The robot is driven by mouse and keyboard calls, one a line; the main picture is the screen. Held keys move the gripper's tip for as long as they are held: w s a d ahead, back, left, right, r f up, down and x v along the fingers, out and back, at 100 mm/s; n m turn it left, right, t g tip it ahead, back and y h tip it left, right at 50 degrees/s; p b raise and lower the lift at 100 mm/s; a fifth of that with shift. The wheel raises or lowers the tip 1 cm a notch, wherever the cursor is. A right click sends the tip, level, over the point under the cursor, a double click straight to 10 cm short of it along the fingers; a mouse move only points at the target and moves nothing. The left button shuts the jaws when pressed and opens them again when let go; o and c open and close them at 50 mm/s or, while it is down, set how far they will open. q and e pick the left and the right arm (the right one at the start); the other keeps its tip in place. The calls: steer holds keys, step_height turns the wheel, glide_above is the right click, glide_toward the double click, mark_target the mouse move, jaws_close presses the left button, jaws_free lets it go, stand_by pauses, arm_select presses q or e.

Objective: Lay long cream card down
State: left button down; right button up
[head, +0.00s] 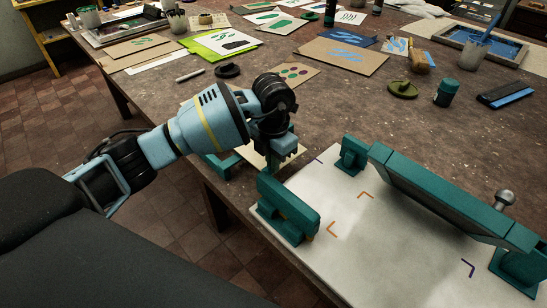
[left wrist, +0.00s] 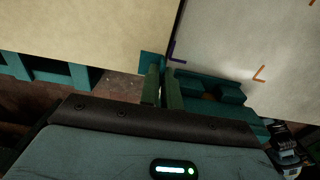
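The long cream card (head: 256,155) lies on a low teal support (head: 222,164) near the table's front edge, partly hidden by my gripper. In the left wrist view, a broad cream surface (left wrist: 85,28), apparently this card, fills the upper left. My left gripper (head: 284,163) points down at the card's right end, beside the screen's white base. Its green fingers (left wrist: 163,88) are close together by the card's near right corner; I cannot tell if they hold anything. The white base board (head: 365,235) has orange and purple corner marks. The hinged teal frame (head: 440,200) stands raised and tilted over it. My right gripper is not in view.
A teal clamp block (head: 288,210) stands on the board's left edge, close to my left gripper.

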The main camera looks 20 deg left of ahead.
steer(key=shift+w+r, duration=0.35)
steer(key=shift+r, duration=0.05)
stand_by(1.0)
arm_select(q)
steer(key=shift+f, duration=0.5)
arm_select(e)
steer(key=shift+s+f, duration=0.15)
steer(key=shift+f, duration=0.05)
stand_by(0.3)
arm_select(q)
steer(key=c, duration=1.5)
jaws_free()
steer(key=shift+c, duration=0.2)
steer(key=shift+r, duration=0.1)
steer(key=shift+c, duration=0.4)
